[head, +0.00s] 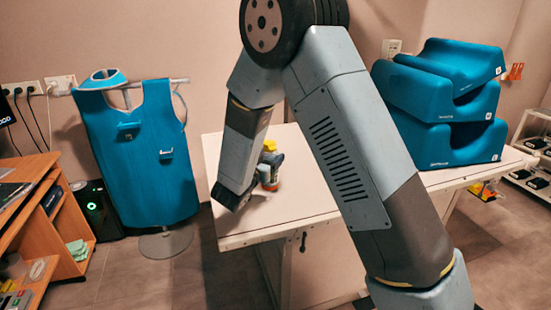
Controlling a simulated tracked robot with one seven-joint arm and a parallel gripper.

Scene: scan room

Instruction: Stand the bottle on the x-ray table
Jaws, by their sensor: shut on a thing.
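The bottle (271,171) has a yellow top and an orange and pale body. It is upright or nearly so, over the white top of the x-ray table (301,187). My gripper (257,182) reaches it from the left and is shut on it. The dark gripper body hides part of the bottle's left side, and the fingers are hard to make out. I cannot tell whether the bottle's base touches the table top.
Blue foam supports (437,108) are stacked on the table's right end, beyond my arm. A blue lead apron (140,150) hangs on a stand at the left. A wooden desk (38,215) stands at the far left. The table top around the bottle looks clear.

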